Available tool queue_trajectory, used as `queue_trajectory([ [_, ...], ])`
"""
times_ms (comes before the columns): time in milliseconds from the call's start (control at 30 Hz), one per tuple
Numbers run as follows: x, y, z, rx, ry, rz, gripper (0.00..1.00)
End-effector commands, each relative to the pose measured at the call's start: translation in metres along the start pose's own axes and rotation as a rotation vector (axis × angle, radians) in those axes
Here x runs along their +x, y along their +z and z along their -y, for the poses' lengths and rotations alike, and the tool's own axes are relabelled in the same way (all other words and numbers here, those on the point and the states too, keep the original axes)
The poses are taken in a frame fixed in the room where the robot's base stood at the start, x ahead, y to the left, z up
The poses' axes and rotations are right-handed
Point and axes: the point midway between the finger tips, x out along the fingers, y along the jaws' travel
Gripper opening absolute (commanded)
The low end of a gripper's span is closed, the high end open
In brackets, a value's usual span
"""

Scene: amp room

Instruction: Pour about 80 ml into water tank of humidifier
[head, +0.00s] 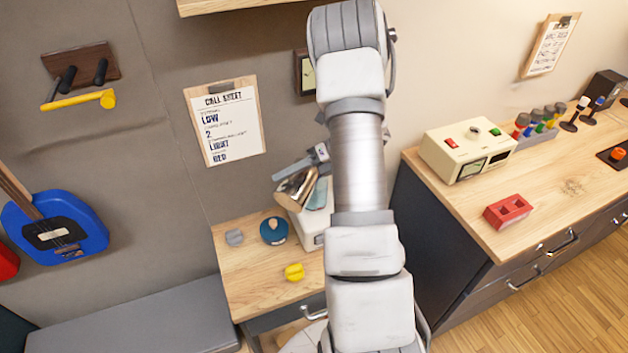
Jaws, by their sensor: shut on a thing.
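My gripper (302,168) shows just left of my arm, above the small wooden table. No stream of water is visible, and the water level cannot be seen.
A grey bench (140,318) is at left. The right counter (545,215) holds a cream device (467,150) and red block (508,211).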

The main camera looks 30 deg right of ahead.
Motion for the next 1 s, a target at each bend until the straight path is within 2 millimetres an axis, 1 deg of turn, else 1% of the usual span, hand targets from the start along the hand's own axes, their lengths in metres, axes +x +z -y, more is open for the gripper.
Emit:
queue_trajectory([
  [1000, -0.0083, 0.0081, 0.0015, 0.053, 0.051, 0.004, 0.00],
])
